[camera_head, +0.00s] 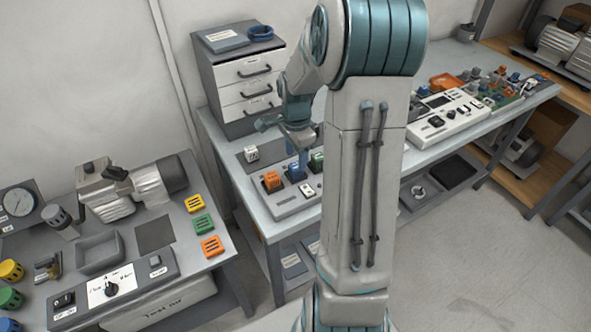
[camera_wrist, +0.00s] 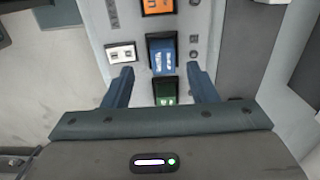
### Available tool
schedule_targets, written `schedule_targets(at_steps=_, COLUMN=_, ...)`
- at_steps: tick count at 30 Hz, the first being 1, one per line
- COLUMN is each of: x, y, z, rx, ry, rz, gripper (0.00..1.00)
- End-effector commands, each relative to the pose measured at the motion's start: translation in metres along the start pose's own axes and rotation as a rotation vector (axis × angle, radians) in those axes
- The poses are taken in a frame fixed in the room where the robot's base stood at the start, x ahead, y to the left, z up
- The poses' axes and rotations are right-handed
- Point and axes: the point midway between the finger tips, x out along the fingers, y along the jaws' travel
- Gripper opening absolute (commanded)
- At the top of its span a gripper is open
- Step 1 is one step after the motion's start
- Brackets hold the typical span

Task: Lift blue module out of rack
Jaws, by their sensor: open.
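The blue module (camera_wrist: 162,58) sits in the rack between an orange module (camera_wrist: 158,7) and a green module (camera_wrist: 166,92) in the wrist view. In the head view the blue module (camera_head: 296,173) shows partly below my gripper (camera_head: 303,150). In the wrist view my gripper (camera_wrist: 160,88) is open. Its two blue-grey fingers stand apart, one on each side of the row of modules, with nothing held between them. The rack (camera_head: 290,205) is a light grey panel on the middle bench. I cannot tell how high the fingertips are above the rack.
A white block (camera_wrist: 121,53) lies left of the blue module in the wrist view. The drawer cabinet (camera_head: 240,75) stands behind the rack. A left table (camera_head: 228,243) holds a compressor (camera_head: 133,190) and coloured modules. My arm hides the middle of the bench.

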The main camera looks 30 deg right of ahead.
Motion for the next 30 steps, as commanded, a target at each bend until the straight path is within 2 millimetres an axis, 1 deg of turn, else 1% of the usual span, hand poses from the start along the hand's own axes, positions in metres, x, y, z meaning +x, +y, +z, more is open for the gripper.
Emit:
schedule_targets(at_steps=7, x=0.030, y=-0.003, z=-0.002, rx=0.000, ry=-0.002, rz=0.004, gripper=0.53)
schedule_targets(at_steps=11, x=0.036, y=-0.003, z=-0.002, rx=0.000, ry=0.000, rz=0.001, gripper=0.53)
schedule_targets(at_steps=17, x=0.036, y=-0.003, z=-0.002, rx=0.000, ry=0.001, rz=0.000, gripper=0.53)
schedule_targets(at_steps=18, x=0.036, y=-0.003, z=-0.002, rx=0.000, ry=0.001, rz=0.000, gripper=0.42)
schedule_targets(at_steps=20, x=0.036, y=-0.003, z=-0.002, rx=0.000, ry=0.001, rz=0.000, gripper=0.25)
schedule_targets(at_steps=21, x=0.036, y=-0.003, z=-0.002, rx=0.000, ry=0.001, rz=0.000, gripper=0.14)
schedule_targets(at_steps=22, x=0.036, y=-0.003, z=-0.002, rx=0.000, ry=0.001, rz=0.000, gripper=0.05)
schedule_targets(at_steps=23, x=0.036, y=-0.003, z=-0.002, rx=0.000, ry=0.001, rz=0.000, gripper=0.04)
schedule_targets(at_steps=30, x=0.035, y=-0.004, z=-0.002, rx=0.000, ry=0.001, rz=0.000, gripper=0.04)
